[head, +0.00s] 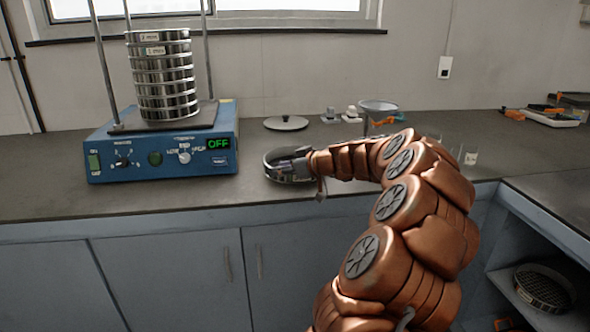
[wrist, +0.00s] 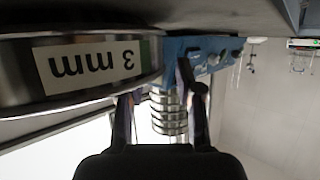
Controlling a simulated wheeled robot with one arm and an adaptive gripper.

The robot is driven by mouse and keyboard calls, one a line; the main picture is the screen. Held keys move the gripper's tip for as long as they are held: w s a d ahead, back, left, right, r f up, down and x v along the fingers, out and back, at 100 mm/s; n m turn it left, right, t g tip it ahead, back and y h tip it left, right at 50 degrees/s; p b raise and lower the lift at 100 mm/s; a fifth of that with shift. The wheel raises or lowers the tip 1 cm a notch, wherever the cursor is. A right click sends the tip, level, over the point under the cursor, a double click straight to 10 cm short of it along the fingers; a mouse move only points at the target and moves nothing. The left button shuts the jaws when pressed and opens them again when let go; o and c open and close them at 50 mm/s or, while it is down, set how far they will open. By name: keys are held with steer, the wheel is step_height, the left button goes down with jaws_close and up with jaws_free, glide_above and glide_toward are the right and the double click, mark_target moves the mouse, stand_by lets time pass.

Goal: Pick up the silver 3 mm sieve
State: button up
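The silver 3 mm sieve (head: 271,169) is a low round metal ring on the grey counter, right of the blue shaker. In the wrist view, which is upside down, its wall and white "3 mm" label (wrist: 92,66) fill the left. My gripper (head: 294,163) is at the sieve's right side and hides part of it. In the wrist view the fingers of my gripper (wrist: 160,82) are apart, with background showing between them. One fingertip overlaps the sieve's edge; I cannot tell whether it touches.
The blue shaker (head: 165,150) reads OFF and carries a sieve stack (head: 163,78) between upright rods. A round lid (head: 286,123) and a funnel (head: 379,106) are behind. Another sieve (head: 543,288) is on the lower right shelf.

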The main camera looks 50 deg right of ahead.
steer(key=shift+w+a+f, duration=0.1)
steer(key=shift+w+f, duration=0.05)
steer(key=shift+w, duration=0.45)
steer(key=shift+c, duration=0.3)
jaws_close()
